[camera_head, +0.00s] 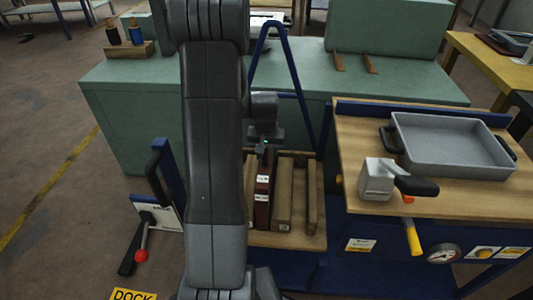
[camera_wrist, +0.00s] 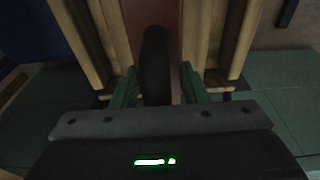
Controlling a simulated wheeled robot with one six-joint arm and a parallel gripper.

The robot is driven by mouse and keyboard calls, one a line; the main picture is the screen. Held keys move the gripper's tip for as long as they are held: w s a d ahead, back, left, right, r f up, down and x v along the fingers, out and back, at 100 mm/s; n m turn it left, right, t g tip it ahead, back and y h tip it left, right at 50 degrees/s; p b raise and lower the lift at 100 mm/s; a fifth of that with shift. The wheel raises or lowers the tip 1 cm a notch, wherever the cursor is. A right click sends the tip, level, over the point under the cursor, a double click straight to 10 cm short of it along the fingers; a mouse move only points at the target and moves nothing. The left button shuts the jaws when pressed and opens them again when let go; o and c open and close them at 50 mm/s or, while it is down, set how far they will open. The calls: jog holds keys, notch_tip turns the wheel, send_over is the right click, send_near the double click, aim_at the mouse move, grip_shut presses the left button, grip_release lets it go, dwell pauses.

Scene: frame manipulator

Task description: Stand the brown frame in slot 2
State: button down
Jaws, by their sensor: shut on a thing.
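The brown frame (camera_head: 263,208) is a narrow reddish-brown piece with small white labels, standing upright among the wooden dividers of a rack. My gripper (camera_head: 264,155) is above it, at its top end. In the wrist view my gripper's green fingers (camera_wrist: 158,85) are on either side of the brown frame (camera_wrist: 187,30), shut on it. A dark rounded part lies between the fingers and covers some of the frame. The wooden rack (camera_head: 290,241) has upright dividers, with one close on each side of the frame. I cannot read slot numbers or see the frame's bottom edge.
To the right, a wooden-topped bench (camera_head: 350,145) carries a grey tray (camera_head: 455,160) and a grey clamp-like device (camera_head: 378,180). A blue A-shaped post (camera_head: 293,75) rises behind the rack. A lever with a red knob (camera_head: 141,256) stands at left.

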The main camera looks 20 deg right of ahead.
jog(key=c, duration=0.8)
grip_release()
jog(key=shift+c, duration=0.2)
jog(key=r, duration=0.4)
jog(key=s+r+p, duration=0.1)
jog(key=r, duration=0.3)
jog(key=r+p, duration=0.1)
jog(key=r, duration=0.3)
jog(key=shift+s+a+r, duration=0.1)
jog(key=shift+s+a, duration=0.2)
jog(key=shift+a, duration=0.1)
